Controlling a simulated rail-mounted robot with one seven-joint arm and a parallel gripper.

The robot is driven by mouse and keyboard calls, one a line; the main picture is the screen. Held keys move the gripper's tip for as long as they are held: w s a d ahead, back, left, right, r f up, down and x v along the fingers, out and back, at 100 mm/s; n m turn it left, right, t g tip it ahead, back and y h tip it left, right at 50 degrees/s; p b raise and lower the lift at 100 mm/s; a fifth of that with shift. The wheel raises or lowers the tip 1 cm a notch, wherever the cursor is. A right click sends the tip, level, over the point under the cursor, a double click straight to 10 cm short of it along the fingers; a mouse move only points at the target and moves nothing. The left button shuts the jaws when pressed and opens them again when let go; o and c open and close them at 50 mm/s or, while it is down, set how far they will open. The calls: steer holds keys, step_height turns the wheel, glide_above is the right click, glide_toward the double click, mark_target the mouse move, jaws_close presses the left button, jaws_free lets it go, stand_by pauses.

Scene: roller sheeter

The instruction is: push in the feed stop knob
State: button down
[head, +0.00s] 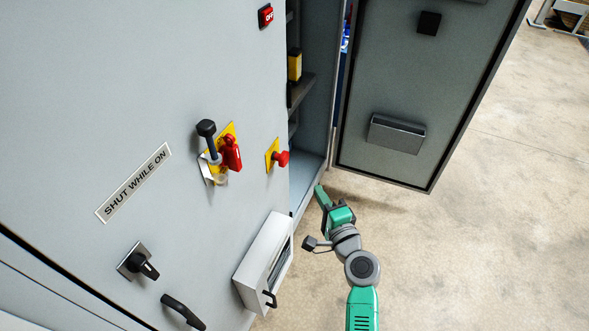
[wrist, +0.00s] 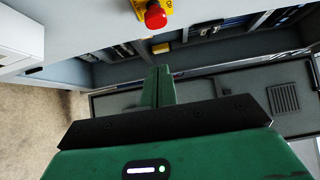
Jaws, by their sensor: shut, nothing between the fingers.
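A red mushroom-shaped knob (head: 282,159) on a yellow plate (head: 271,154) stands out from the grey cabinet face near its right edge; it looks like the feed stop knob, though its label is too small to read. In the wrist view the red knob (wrist: 155,16) is at the top, beyond my fingertips, on its yellow plate (wrist: 148,6). My green gripper (head: 320,190) is to the right of and below the knob in the head view, apart from it. My gripper's fingers (wrist: 158,73) are together and empty.
An open cabinet door (head: 390,100) stands behind my gripper. A white box (head: 265,262) juts from the face below the knob. Left of the knob are a red lockout piece (head: 231,153) and black lever (head: 207,130). A red OFF button (head: 266,16) is above.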

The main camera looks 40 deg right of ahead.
steer(key=b, duration=0.2)
glide_toward(288, 157)
steer(key=w+d, duration=0.2)
steer(key=d, duration=0.2)
steer(key=w, duration=0.1)
steer(key=w+a, duration=0.1)
steer(key=w, duration=0.1)
steer(key=shift+w+a+f+b, duration=0.15)
steer(key=shift+w+a+b, duration=0.1)
steer(key=shift+a+b, duration=0.15)
